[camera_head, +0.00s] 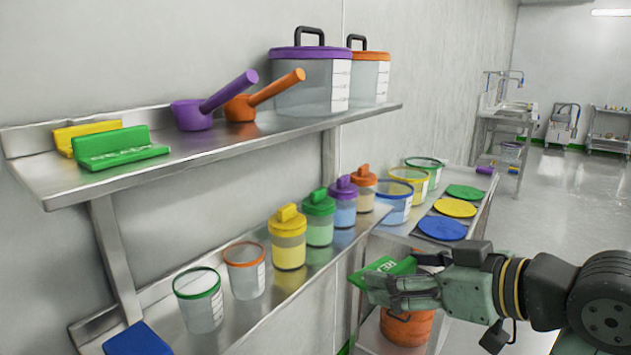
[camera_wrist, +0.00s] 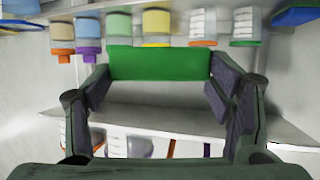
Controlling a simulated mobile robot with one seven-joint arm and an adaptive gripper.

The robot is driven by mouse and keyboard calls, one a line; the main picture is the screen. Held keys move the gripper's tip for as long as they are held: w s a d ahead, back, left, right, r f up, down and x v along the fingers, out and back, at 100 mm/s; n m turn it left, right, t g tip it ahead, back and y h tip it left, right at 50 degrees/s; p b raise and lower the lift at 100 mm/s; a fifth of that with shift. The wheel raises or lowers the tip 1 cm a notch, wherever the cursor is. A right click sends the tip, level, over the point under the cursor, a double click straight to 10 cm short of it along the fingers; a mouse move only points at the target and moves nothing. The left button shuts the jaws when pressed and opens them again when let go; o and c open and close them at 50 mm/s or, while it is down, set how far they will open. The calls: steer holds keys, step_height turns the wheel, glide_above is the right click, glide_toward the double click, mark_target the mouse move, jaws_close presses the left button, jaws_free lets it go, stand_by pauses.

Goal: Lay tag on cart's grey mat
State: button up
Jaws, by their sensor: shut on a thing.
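My gripper (camera_head: 378,287) is shut on a green tag (camera_head: 387,266) with pale lettering, partly covered by the fingers. In the wrist view the tag (camera_wrist: 160,63) spans between the fingertips as a plain green face. The gripper and tag are in front of the near end of the steel cart (camera_head: 484,212).
Open tubs, including a blue-rimmed one (camera_head: 396,202), stand left of the discs. Lidded jars, including a yellow one (camera_head: 287,238), line the lower wall shelf. An orange bucket (camera_head: 407,326) sits below my gripper. The upper shelf (camera_head: 225,140) holds scoops, bins and two tags.

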steer(key=w+a+f+m+t+h, duration=0.1)
steer(key=w+a+f, duration=0.3)
steer(key=f, duration=1.5)
steer(key=w+a+f+m+t+h, duration=0.1)
steer(key=w+a+f+m+h, duration=0.3)
steer(key=f, duration=1.5)
steer(key=w+a+f+m+t+h, duration=0.1)
steer(key=w+f, duration=0.5)
steer(key=f, duration=1.4)
steer(key=a+m+h, duration=0.1)
steer(key=a+h, duration=0.1)
steer(key=a, duration=0.1)
steer(key=shift+a+m, duration=0.2)
steer(key=shift+m, duration=0.2)
steer(key=shift+w+r, duration=0.15)
step_height(320, 180, down, 2)
steer(key=shift+d+f+b, duration=0.15)
steer(key=shift+f+b, duration=0.1)
steer(key=shift+b, duration=0.95)
